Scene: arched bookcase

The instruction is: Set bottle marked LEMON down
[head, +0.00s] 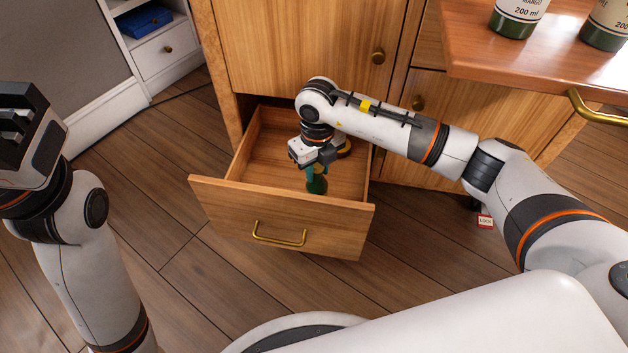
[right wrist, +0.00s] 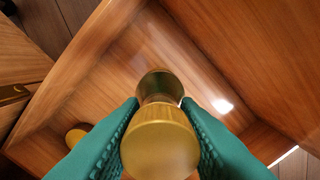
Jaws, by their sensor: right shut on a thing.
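My right gripper (head: 315,170) reaches down into the open wooden drawer (head: 282,243). It is shut on a bottle (head: 317,186), whose dark green lower part shows below the fingers in the head view. In the right wrist view the bottle's gold cap (right wrist: 160,143) sits between the two green finger pads. The bottle looks about upright inside the drawer; I cannot tell whether its base touches the drawer floor. Its label is hidden, so LEMON cannot be read. My left gripper (head: 22,125) is at the left edge, away from the drawer; its finger opening is unclear.
Another gold-topped thing (head: 345,149) stands in the drawer behind my right gripper; its gold top also shows in the right wrist view (right wrist: 78,135). Two labelled bottles (head: 518,17) (head: 606,25) stand on the wooden top at upper right. Bare drawer floor lies left of the gripper.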

